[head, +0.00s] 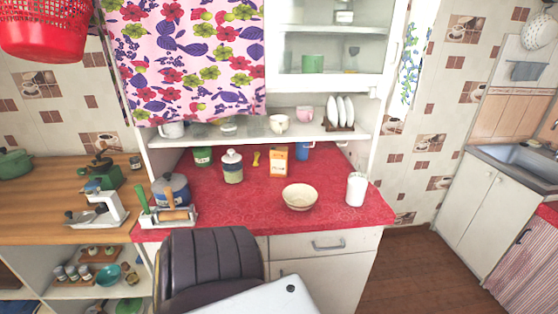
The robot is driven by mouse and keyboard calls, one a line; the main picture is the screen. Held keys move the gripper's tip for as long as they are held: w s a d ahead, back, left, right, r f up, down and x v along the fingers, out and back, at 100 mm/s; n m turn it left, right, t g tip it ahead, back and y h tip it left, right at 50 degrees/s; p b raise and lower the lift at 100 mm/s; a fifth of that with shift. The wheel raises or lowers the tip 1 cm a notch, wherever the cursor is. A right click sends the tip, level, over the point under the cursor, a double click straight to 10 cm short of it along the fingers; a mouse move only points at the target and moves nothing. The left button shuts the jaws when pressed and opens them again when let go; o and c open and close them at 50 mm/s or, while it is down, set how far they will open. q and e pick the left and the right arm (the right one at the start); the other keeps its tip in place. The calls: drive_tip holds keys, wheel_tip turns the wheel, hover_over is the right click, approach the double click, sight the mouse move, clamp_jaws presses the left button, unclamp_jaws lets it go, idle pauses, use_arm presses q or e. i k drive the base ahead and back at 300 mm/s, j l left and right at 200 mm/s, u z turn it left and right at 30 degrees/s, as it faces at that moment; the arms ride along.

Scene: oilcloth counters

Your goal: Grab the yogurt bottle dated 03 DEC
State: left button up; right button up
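No date text such as 03 DEC can be read in the head view. A plain white bottle-like container (356,189) stands upright near the right front of the red counter (250,212). It may be a yogurt bottle, but I cannot tell from here. A white lidded jar with a coloured band (232,167) stands further back on the left of the same counter. Neither of my grippers is in view, and nothing in the frame is being held.
A cream bowl (300,197) sits front centre, with an orange carton (278,161), blue mug (305,149) and green canister (203,156) behind. A dark padded chair (208,264) stands before the counter's left. The wooden counter (50,205) adjoins; floor (415,265) is clear at right.

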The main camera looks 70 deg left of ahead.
sight(359, 176)
drive_tip(key=u, duration=2)
